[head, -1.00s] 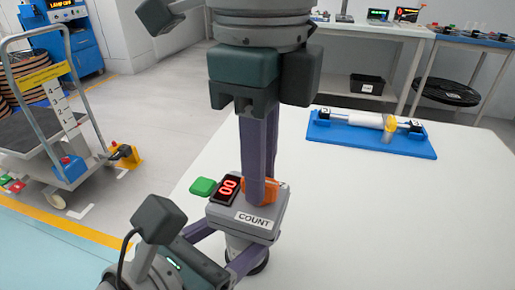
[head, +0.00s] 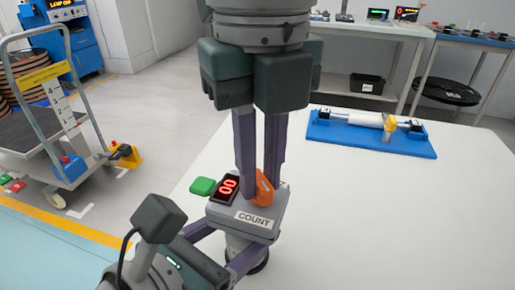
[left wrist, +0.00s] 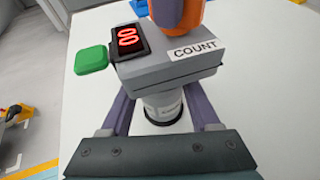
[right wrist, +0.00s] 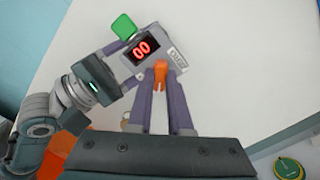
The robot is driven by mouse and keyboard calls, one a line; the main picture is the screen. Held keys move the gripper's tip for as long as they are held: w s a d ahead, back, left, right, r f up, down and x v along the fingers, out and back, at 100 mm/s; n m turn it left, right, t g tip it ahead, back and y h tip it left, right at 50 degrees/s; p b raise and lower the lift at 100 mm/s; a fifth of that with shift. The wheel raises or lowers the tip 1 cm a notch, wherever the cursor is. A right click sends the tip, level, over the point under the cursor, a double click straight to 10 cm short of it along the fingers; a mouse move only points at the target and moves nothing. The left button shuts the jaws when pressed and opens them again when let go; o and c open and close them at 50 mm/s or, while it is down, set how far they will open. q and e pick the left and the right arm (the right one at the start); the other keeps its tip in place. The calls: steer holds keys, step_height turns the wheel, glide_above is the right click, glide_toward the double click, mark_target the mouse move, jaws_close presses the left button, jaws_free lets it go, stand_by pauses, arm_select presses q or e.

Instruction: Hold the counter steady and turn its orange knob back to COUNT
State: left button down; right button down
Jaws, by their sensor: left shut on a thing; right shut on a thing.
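The grey counter (head: 275,212) stands upright near the front left edge of the white table. Its red display (head: 229,187) reads 00, a green button (head: 202,186) sticks out at its left, and a COUNT label is on its front. My left gripper (left wrist: 160,108) is shut around the counter's round neck (left wrist: 163,106), below the box. My right gripper (head: 259,188) comes from above, shut on the orange knob (head: 264,187) on top. The knob (right wrist: 160,74) also shows between the fingers in the right wrist view. The knob's pointer mark cannot be read clearly.
A blue tray (head: 335,140) with a white roller lies at the back right of the white table (head: 390,220). The table right of the counter is clear. A trolley (head: 45,140) stands on the floor at the left.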

mark_target(260, 178)
stand_by(0.5)
steer(key=c, duration=0.8)
jaws_free()
step_height(260, 178, up, 12)
steer(key=shift+r, duration=0.1)
arm_select(q)
steer(key=shift+c, duration=0.2)
jaws_free()
